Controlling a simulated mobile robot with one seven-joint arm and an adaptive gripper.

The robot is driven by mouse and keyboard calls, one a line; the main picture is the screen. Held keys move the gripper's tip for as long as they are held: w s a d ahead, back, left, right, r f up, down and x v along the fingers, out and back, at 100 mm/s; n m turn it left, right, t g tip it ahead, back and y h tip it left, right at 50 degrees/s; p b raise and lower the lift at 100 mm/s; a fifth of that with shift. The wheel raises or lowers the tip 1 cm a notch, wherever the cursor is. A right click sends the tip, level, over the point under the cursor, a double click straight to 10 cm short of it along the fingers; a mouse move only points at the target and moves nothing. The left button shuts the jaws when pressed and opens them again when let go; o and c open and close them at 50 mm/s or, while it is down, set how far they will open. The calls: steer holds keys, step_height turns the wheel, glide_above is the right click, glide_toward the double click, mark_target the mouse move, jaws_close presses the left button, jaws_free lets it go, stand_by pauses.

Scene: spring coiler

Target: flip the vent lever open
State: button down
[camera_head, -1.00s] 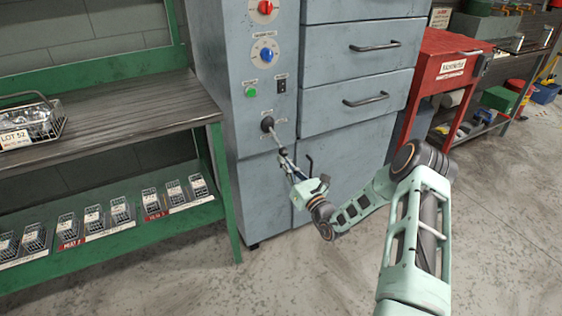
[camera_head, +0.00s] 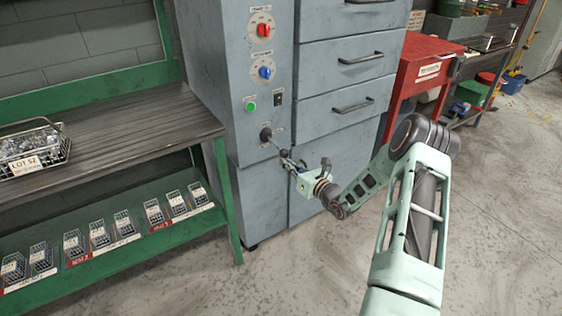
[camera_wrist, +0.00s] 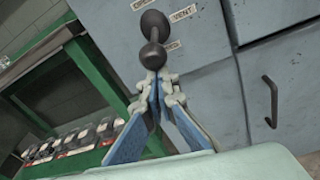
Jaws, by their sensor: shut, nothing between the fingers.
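The vent lever (camera_head: 266,134) is a dark lever on the grey cabinet's front, below the green button. In the wrist view its round black knob (camera_wrist: 153,56) points down towards the camera from a round pivot. An OPEN label, cut by the frame edge, sits above, a VENT label (camera_wrist: 184,13) to the right, and a lower label is partly hidden behind the knob. My gripper (camera_wrist: 158,78) is shut and empty, its tips just under the knob; whether they touch I cannot tell. In the head view my gripper (camera_head: 287,160) is at the lever's lower end.
The grey cabinet (camera_head: 215,90) carries a red dial (camera_head: 264,30), a blue dial (camera_head: 265,72) and drawers with handles. A green bench (camera_head: 222,190) with a wire basket (camera_head: 36,148) and small baskets stands left. A red cabinet (camera_head: 420,62) is behind right. Floor in front is clear.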

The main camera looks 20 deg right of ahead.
mark_target(285, 153)
step_height(285, 153, up, 4)
steer(key=g+h+p, duration=0.1)
steer(key=g+p, duration=0.1)
steer(key=p, duration=0.3)
steer(key=shift+s, duration=0.15)
steer(key=shift+w+r+g+h+p, duration=0.15)
steer(key=shift+r+g+p, duration=0.3)
steer(key=shift+r+p, duration=0.25)
steer(key=shift+w+r+g+h+p, duration=0.15)
steer(key=shift+r+g+p, duration=0.3)
steer(key=shift+r+p, duration=0.25)
